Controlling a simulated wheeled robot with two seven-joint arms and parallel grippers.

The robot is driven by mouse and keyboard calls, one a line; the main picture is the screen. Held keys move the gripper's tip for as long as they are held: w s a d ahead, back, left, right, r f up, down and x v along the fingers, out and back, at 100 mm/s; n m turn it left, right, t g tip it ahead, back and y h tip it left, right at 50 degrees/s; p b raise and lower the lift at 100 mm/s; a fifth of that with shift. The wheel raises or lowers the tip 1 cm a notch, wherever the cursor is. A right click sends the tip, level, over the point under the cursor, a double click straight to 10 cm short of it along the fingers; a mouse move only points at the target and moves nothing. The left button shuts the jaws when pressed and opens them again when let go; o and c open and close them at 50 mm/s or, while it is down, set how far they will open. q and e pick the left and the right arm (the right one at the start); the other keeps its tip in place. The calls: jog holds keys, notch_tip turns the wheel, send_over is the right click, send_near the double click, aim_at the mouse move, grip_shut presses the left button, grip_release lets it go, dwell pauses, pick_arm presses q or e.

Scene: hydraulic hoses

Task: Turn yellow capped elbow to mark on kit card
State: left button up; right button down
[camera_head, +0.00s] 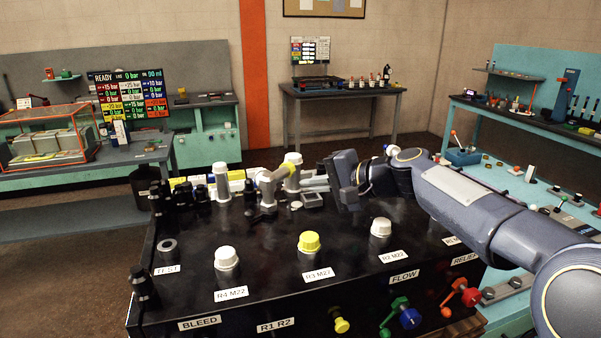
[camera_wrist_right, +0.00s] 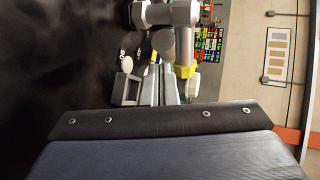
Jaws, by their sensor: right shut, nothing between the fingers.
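A grey elbow fitting (camera_head: 267,188) stands at the back of the black bench top, with a yellowish part at its bend. In the right wrist view a grey fitting with a yellow part (camera_wrist_right: 188,71) lies just beyond the fingers; I cannot tell if it is the same elbow or whether the fingers touch it. My right gripper (camera_head: 316,184) reaches in from the right, beside the fittings. Its fingers (camera_wrist_right: 161,80) are together and empty. I cannot tell which panel is the kit card, and no mark on it is readable. My left gripper is not in view.
White-capped ports (camera_head: 227,258) and a yellow-capped port (camera_head: 309,242) rise from the black bench (camera_head: 265,285). Dark fittings (camera_head: 180,205) crowd its back left. A taller white-capped fitting (camera_head: 292,172) stands close to the elbow. The front middle top is clear between ports.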

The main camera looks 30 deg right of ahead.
aim_at(288, 177)
jog(key=shift+w+a+r+p, duration=0.2)
jog(key=shift+w+a+r, duration=0.1)
jog(key=shift+w, duration=0.3)
jog(key=shift+w+a+r+p, duration=0.2)
jog(key=shift+w+a, duration=0.1)
jog(key=shift+w, duration=0.3)
jog(key=shift+w+f, duration=0.1)
jog(key=shift+w, duration=0.05)
jog(key=shift+w+a, duration=0.2)
jog(key=shift+w, duration=0.4)
jog(key=shift+s+b, duration=0.1)
jog(key=shift+b, duration=0.2)
